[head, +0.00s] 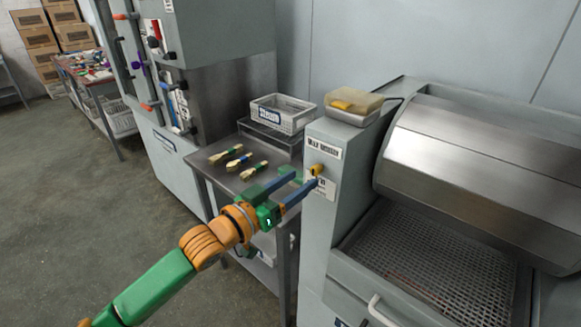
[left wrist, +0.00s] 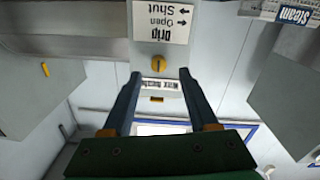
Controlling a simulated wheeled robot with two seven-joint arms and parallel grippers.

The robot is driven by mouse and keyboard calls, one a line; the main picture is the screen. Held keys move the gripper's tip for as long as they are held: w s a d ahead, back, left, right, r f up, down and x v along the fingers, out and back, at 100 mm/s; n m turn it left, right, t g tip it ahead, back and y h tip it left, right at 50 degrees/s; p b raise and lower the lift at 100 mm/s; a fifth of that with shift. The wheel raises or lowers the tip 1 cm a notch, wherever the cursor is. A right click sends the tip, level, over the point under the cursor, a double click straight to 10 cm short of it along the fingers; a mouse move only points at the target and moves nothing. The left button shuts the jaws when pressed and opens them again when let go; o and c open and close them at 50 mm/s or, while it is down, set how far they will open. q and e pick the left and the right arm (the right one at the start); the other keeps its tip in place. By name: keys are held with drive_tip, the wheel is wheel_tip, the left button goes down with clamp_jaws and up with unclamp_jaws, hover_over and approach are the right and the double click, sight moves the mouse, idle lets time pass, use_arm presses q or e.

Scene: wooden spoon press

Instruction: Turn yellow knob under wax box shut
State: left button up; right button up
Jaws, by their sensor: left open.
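The yellow knob (head: 316,170) sits on the front of a grey cabinet, between two white labels. A box with a yellowish lid (head: 354,102) rests on the cabinet top above it. In the left wrist view the knob (left wrist: 158,64) is by a label reading Drip, Open and Shut (left wrist: 162,21), seen upside down. My left gripper (head: 306,178) is open in front of the knob. In the left wrist view its fingertips (left wrist: 160,74) stand either side of the knob's line, apart from it; the remaining gap in depth is hard to tell. My right gripper is out of view.
A rounded metal hood (head: 475,160) over a perforated tray (head: 432,265) stands right of the cabinet. Open floor lies at the left.

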sight(313, 172)
use_arm(q)
drive_tip(key=x, duration=0.3)
drive_tip(key=shift+w+d, duration=0.1)
drive_tip(key=shift+d, duration=0.35)
drive_tip(key=shift+w, duration=0.2)
drive_tip(key=shift+a, duration=0.1)
clamp_jaws()
